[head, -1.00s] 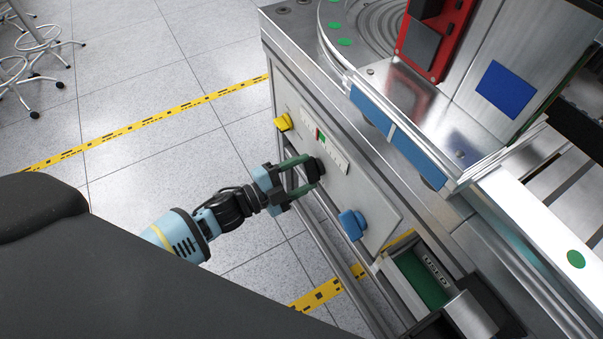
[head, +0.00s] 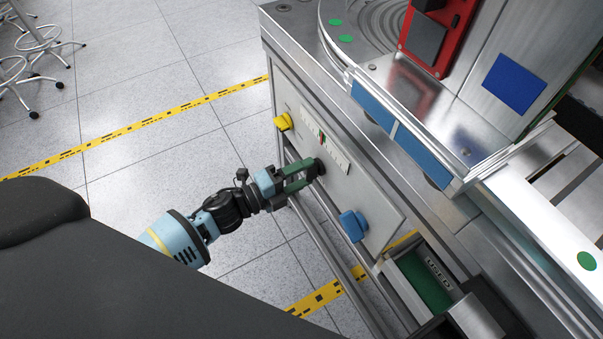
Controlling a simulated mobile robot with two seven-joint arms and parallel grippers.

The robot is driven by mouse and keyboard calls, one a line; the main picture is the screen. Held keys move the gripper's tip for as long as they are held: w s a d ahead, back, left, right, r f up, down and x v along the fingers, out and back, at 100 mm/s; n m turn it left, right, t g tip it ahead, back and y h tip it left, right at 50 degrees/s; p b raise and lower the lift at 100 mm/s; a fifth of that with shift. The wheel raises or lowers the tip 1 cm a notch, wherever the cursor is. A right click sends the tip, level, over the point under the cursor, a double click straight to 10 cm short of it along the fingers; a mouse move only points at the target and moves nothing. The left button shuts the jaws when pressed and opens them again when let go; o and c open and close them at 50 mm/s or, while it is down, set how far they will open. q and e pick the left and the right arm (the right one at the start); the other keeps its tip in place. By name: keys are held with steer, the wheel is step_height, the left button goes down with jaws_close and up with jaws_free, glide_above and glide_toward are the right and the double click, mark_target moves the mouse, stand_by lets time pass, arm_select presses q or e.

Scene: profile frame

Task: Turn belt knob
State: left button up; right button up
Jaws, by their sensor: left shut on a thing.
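A grey control panel (head: 347,194) on the side of the machine carries a row of knobs. My left gripper (head: 312,173) is at the middle knob, a small black one (head: 320,167), below a small scale plate (head: 326,147) with red and green marks. Its green fingers are shut on this black knob, and they hide part of it. A yellow knob (head: 283,122) is at the panel's upper left, and a blue knob (head: 353,225) at its lower right; both are clear of the gripper. My right gripper is not in view.
The metal machine table (head: 294,32) stands above the panel, with blue blocks (head: 372,105) along its edge. A green-floored drawer-like slot (head: 425,275) is below right. Tiled floor (head: 150,150) with yellow tape is open to the left. Stools (head: 42,45) stand far left.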

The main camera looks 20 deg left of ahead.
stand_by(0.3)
arm_select(q)
steer(key=o, duration=1)
steer(key=v, duration=0.8)
